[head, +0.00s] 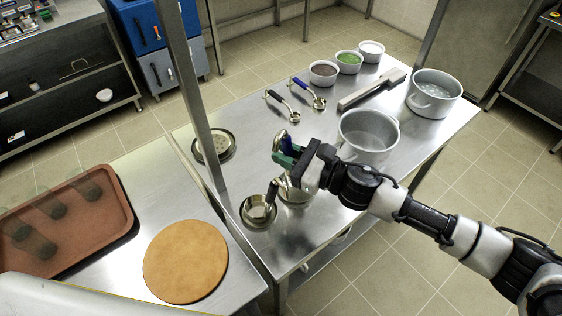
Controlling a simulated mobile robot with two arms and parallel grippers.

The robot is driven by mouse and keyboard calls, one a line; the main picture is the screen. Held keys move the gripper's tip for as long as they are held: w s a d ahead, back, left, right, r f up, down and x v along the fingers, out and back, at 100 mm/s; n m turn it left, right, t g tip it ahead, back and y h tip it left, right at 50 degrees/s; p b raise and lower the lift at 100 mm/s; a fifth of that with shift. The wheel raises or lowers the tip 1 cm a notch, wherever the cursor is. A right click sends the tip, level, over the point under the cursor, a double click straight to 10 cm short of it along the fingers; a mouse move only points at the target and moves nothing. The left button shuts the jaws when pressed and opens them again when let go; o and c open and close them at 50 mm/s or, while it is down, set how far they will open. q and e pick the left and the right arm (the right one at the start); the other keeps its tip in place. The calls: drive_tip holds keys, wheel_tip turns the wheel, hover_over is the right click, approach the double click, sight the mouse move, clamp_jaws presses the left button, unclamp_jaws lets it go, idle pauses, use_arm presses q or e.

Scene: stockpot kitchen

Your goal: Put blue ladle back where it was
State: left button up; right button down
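A ladle with a blue handle (300,83) lies on the steel table, its metal bowl (319,103) toward the lower right. My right gripper (282,151) is over the near-left part of the table, apart from that ladle. Small green and dark blue parts show at its fingers; I cannot tell whether they belong to something held. A metal bowl (295,191) is partly hidden beneath the gripper. A smaller metal bowl or ladle (259,212) sits at the left, with a dark handle-like piece over it. My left gripper is not in view.
A black-handled ladle (279,98) lies left of the blue one. A large pot (369,134) stands beside my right arm and another pot (435,92) at the far right. A steel post (190,90) rises at the left.

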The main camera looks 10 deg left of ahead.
drive_tip(key=f, duration=0.3)
drive_tip(key=a+f, duration=0.1)
drive_tip(key=shift+w+f+p, duration=0.3)
drive_tip(key=shift+f+p, duration=0.05)
drive_tip(key=shift+p, duration=0.05)
drive_tip(key=shift+f, duration=0.15)
drive_tip(key=c, duration=1.5)
unclamp_jaws()
drive_tip(key=shift+f, duration=0.1)
drive_tip(key=o, duration=0.4)
